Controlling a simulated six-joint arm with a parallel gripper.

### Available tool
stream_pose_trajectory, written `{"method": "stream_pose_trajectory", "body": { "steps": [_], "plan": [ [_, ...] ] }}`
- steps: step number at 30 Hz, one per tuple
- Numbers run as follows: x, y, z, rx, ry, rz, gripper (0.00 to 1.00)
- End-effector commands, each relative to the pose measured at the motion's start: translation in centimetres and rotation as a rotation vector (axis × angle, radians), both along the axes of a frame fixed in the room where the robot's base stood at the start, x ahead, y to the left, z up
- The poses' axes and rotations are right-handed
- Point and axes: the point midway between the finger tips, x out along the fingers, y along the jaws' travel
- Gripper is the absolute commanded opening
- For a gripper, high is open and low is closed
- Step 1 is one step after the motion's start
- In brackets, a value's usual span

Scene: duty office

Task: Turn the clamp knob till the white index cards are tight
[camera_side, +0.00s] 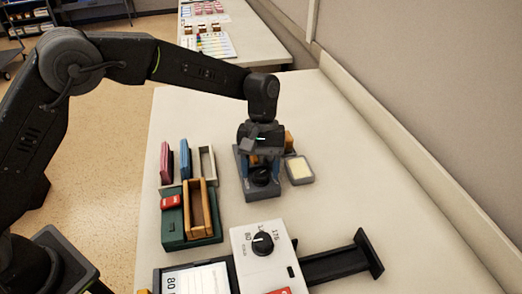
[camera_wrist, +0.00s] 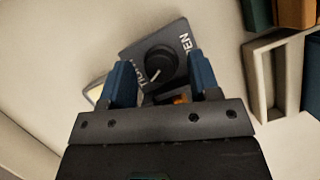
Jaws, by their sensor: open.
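A black round knob (camera_side: 262,178) with a pale pointer line sits on a dark grey plate (camera_wrist: 137,47). The knob also shows in the wrist view (camera_wrist: 158,65). My gripper (camera_side: 261,165) points down over it, its two blue fingers apart, one on each side of the knob in the wrist view. I cannot tell whether they touch it. A cream-white pad (camera_side: 299,168) in a small grey holder is right of the plate; whether it is the index cards is unclear. The clamped part is mostly hidden by my gripper.
A green holder (camera_side: 172,230) with a wooden tray, and pink, blue and pale upright blocks stand to the left. A white box (camera_side: 245,262) with a dial and a black rail (camera_side: 335,264) lie in front. The table is clear toward the right wall.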

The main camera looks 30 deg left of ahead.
Motion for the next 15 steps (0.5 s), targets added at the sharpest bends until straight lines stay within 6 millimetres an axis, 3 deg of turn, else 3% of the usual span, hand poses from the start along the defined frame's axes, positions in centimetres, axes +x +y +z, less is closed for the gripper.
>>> {"method": "stream_pose_trajectory", "body": {
  "steps": [5,15],
  "plan": [
    [0.9,0.5,2.4,-0.001,-0.005,0.002,0.56],
    [3.6,1.9,9.4,0.0,-0.005,0.002,0.56]
  ]
}}
